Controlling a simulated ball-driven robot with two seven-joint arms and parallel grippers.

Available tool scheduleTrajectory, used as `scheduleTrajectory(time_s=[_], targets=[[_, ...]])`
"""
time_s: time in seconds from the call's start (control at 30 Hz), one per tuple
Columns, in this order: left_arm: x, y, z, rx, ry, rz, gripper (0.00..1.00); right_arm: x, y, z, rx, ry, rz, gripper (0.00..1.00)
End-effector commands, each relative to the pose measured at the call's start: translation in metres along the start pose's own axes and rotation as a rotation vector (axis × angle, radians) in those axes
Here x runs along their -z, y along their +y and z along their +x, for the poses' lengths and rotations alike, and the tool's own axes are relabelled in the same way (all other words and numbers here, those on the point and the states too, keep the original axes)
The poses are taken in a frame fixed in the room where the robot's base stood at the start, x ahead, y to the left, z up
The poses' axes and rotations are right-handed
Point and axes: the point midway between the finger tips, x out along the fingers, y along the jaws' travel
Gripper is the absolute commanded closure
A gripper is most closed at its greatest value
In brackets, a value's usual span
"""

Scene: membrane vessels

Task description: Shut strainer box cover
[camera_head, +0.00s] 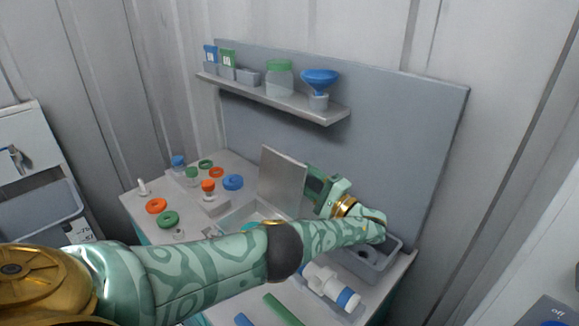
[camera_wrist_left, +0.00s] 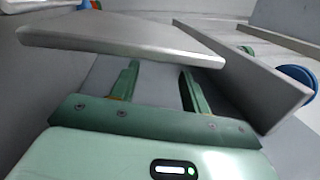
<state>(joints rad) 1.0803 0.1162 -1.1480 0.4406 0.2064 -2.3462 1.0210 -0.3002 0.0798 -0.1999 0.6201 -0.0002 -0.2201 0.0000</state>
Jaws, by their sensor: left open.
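The strainer box (camera_head: 235,217) is a pale box on the bench, open at the top, with something teal inside. Its flat grey cover (camera_head: 283,178) stands raised at the box's right side in the head view. My left gripper (camera_head: 313,184) is just right of the cover, at about mid height, its fingertips partly hidden. In the left wrist view its two green fingers (camera_wrist_left: 159,84) are apart with nothing between them. Grey panels lie close ahead of them; contact cannot be told. My left forearm hides the box's near part. My right gripper is not in view.
A shelf (camera_head: 335,113) on the back panel holds jars and a blue funnel (camera_head: 320,78). Coloured rings and small bottles stand left of the box. A grey bin (camera_head: 385,265) is at the right.

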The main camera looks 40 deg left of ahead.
Motion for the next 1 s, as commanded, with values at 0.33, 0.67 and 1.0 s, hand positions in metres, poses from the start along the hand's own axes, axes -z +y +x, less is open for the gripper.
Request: scheduleTrajectory(time_s=[0.33,0.67,1.0], targets=[[0.001,0.005,0.061,0.001,0.001,0.000,0.53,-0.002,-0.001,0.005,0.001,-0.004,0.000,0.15],[0.001,0.004,0.069,-0.001,0.001,0.001,0.53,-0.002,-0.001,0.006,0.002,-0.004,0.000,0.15],[0.001,0.005,0.069,-0.001,0.001,0.001,1.00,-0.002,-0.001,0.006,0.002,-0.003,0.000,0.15]])
